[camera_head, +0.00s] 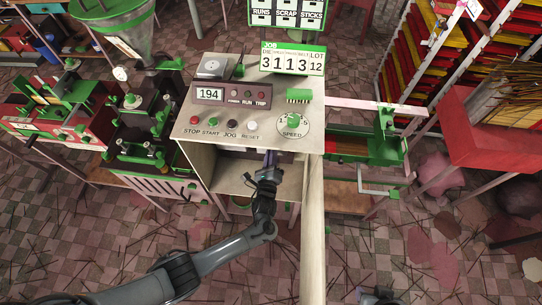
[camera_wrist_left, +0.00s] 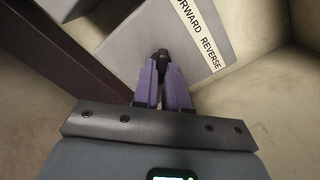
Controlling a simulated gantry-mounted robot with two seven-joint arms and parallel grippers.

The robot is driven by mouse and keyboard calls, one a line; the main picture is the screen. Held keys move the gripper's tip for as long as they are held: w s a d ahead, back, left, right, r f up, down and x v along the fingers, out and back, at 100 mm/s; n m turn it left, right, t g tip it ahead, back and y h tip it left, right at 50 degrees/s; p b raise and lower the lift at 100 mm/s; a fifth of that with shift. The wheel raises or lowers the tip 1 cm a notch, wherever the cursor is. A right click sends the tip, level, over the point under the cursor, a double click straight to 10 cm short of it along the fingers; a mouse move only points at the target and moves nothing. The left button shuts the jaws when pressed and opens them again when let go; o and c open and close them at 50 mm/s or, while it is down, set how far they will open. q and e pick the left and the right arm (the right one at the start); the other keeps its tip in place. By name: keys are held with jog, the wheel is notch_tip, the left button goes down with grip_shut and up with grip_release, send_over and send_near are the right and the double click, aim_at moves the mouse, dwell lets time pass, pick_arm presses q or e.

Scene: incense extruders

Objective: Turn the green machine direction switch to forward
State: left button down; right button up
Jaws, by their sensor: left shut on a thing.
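The direction switch shows in the left wrist view as a small black knob (camera_wrist_left: 161,54) on a grey box (camera_wrist_left: 190,38). A white label (camera_wrist_left: 203,30) beside it reads FORWARD, partly cut off, and REVERSE. My left gripper (camera_head: 270,158) reaches into the open compartment under the green machine's control panel (camera_head: 240,150). In the left wrist view its purple fingers (camera_wrist_left: 162,75) are shut on the knob. The fingers hide part of the knob, and I cannot tell which way it points.
The panel above holds a display (camera_head: 210,94), several buttons and a speed dial (camera_head: 292,123). The compartment's side walls stand close around my left gripper.

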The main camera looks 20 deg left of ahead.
pick_arm(q)
jog(key=shift+n, duration=0.3)
dwell(0.4)
jog(key=c, duration=1.2)
grip_release()
jog(key=shift+o, duration=0.2)
jog(key=p+v, duration=0.2)
jog(key=v, duration=0.8)
jog(key=shift+s, duration=0.4)
jog(key=shift+d, duration=0.1)
